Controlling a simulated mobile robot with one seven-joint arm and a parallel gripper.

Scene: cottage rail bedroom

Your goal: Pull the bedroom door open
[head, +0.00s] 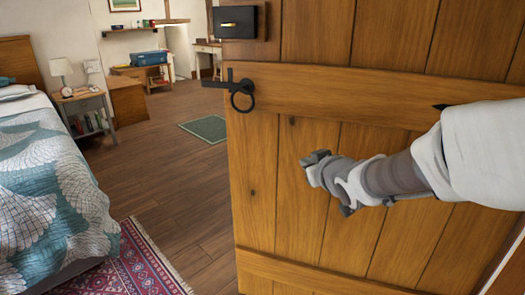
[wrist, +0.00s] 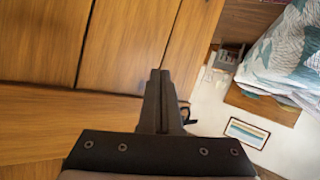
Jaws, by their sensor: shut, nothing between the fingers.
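The wooden plank door (head: 300,200) fills the right of the head view and stands partly open, with the bedroom showing past its left edge. A black ring handle (head: 242,97) with a latch hangs near that edge, below a black lock box (head: 240,21). My gripper (head: 314,163) is in front of the door's face, below and right of the ring and apart from it. In the wrist view its fingers (wrist: 159,75) are together with nothing between them. The door (wrist: 130,40) lies behind them, and a dark curved piece, perhaps the ring (wrist: 186,113), shows beside them.
A bed (head: 45,180) with a patterned quilt stands at the left, with a red rug (head: 130,265) beside it. A nightstand (head: 85,110) and wooden chest (head: 127,98) stand beyond. Bare floor (head: 180,185) and a small green rug (head: 205,128) lie past the door's edge.

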